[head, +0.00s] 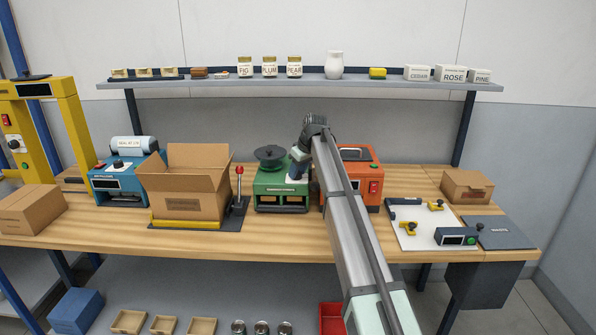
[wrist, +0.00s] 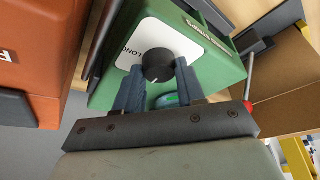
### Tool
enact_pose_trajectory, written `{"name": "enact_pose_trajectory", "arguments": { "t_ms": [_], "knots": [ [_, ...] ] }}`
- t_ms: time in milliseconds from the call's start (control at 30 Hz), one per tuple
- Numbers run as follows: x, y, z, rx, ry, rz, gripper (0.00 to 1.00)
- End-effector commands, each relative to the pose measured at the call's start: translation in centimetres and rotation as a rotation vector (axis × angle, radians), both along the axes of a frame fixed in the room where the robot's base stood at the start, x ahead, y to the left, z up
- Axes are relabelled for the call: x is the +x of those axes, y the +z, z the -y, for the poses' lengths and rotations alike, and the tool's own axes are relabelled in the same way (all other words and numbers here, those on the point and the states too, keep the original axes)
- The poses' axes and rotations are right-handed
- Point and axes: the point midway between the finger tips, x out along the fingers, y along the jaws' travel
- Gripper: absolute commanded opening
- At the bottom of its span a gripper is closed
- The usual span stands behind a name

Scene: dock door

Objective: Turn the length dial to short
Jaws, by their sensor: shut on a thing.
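The green machine (head: 281,187) stands mid-bench, with a dark round reel on top. In the wrist view its green housing (wrist: 228,72) carries a white plate (wrist: 183,42) with a black round dial (wrist: 158,62). "LONG" is printed at the plate's left; any "SHORT" marking is not readable. A pale pointer line on the dial points down and slightly left in that view. My gripper (wrist: 158,75) is shut on the dial, one dark finger on each side. In the head view my gripper (head: 299,165) is at the machine's top right, and the dial is hidden.
The orange machine (head: 360,177) is close on the right. On the left are a lever with a red knob (head: 239,170) and an open cardboard box (head: 187,190). A shelf (head: 310,84) with jars runs above. The bench front left of my arm is clear.

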Motion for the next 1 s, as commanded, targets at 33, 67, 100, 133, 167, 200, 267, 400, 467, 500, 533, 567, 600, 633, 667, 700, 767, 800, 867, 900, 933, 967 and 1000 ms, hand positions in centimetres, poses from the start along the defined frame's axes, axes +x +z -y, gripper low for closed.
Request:
{"name": "enact_pose_trajectory", "arguments": {
  "t_ms": [33,67,100,133,167,200,267,400,467,500,533,567,600,633,667,700,767,800,867,900,933,967,1000],
  "knots": [
    [0.0,0.0,0.0,-0.001,0.003,-0.001,0.08],
    [0.0,0.0,0.0,0.0,0.004,-0.001,0.08],
    [0.0,0.0,0.0,0.0,0.004,-0.001,0.08],
    [0.0,0.0,0.0,0.0,0.004,-0.001,0.08],
    [0.0,-0.1,0.0,0.0,0.004,-0.001,0.08],
    [0.0,-0.1,0.0,-0.001,0.003,-0.001,0.08],
    [0.0,-0.1,0.0,-0.001,0.003,-0.001,0.08],
    [0.0,-0.1,0.0,-0.001,0.002,-0.001,0.45],
    [0.0,-0.1,0.0,-0.001,0.002,-0.001,0.51],
    [0.0,0.0,0.0,-0.001,0.002,-0.001,0.55],
    [0.0,0.0,0.0,-0.001,0.002,-0.001,0.58],
    [0.0,0.0,0.0,-0.001,0.002,-0.001,0.61],
    [0.0,0.0,0.0,-0.001,0.002,-0.001,0.63],
    [0.0,0.0,0.0,-0.001,0.002,-0.001,0.63],
    [0.0,0.0,0.0,-0.001,0.002,-0.001,0.63],
    [0.0,0.0,0.0,-0.001,0.002,0.0,0.63],
    [0.0,0.0,0.0,-0.001,0.002,0.0,0.63],
    [0.0,0.0,0.0,0.0,0.001,0.0,0.63],
    [0.0,0.1,0.0,0.0,0.001,0.0,0.63],
    [-0.1,0.3,0.1,0.0,0.001,0.0,0.63],
    [-0.1,0.4,0.1,0.0,0.001,0.0,0.63],
    [-0.2,0.7,0.2,0.0,0.001,0.0,0.63],
    [-0.3,1.0,0.3,0.0,0.001,0.0,0.63]
  ]
}}
